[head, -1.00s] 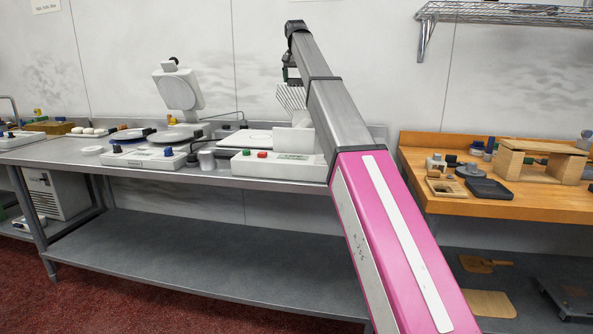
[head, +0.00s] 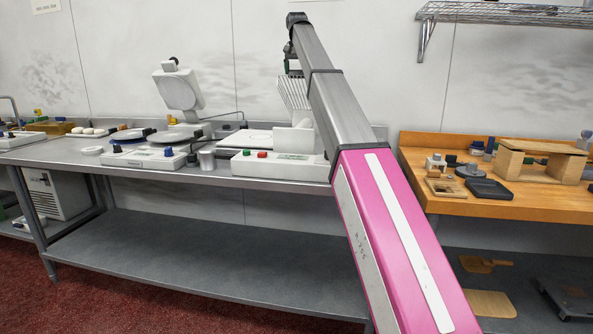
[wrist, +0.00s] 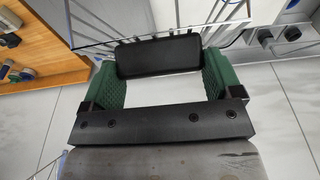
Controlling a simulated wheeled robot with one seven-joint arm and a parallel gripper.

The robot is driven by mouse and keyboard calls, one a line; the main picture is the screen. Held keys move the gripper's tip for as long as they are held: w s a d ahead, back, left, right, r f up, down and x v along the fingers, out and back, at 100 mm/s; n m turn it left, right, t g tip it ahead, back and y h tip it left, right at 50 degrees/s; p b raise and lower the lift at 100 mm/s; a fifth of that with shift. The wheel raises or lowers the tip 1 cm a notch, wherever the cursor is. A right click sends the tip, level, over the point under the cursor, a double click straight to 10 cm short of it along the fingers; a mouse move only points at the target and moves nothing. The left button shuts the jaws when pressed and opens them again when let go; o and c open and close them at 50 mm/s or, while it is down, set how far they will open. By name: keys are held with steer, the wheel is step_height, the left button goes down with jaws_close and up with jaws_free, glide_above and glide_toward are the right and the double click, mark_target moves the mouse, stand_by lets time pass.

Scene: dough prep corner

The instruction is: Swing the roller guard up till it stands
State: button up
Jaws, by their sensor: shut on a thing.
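The roller guard (head: 294,92) is a pale slatted grille, raised and tilted above the white sheeter machine (head: 270,165) in the head view. Its right side is hidden by my arm, so its exact angle is hard to tell. In the wrist view, a black grip bar (wrist: 158,57) lies between the green finger pads, with the guard's thin wires behind it. My gripper (wrist: 160,72) is shut on this bar. In the head view the gripper is mostly hidden behind my arm, at the guard's upper edge.
The steel table (head: 65,153) carries a white press (head: 180,90) with its lid up and a white control box (head: 145,158) to the left. A wooden bench (head: 480,204) with boxes stands at right. A wire shelf (head: 500,12) hangs above it.

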steer(key=shift+w+d+r, duration=0.15)
steer(key=shift+w+r, duration=0.5)
steer(key=shift+r, duration=0.1)
steer(key=shift+w+d+r, duration=0.15)
steer(key=shift+w+r, duration=0.5)
steer(key=shift+r, duration=0.05)
steer(key=shift+w+r, duration=0.1)
steer(key=shift+w+d+r, duration=0.2)
steer(key=shift+w+r, duration=0.5)
steer(key=shift+w, duration=0.2)
steer(key=shift+w+d+r, duration=0.15)
steer(key=shift+w+r, duration=0.6)
steer(key=shift+w, duration=0.1)
steer(key=shift+w+d+r, duration=0.2)
steer(key=shift+w+r, duration=0.5)
steer(key=shift+w, duration=0.2)
steer(key=w+d+r, duration=0.1)
steer(key=w+r, duration=0.2)
steer(key=w, duration=0.3)
steer(key=shift+w+d, duration=0.15)
steer(key=shift+w, duration=0.05)
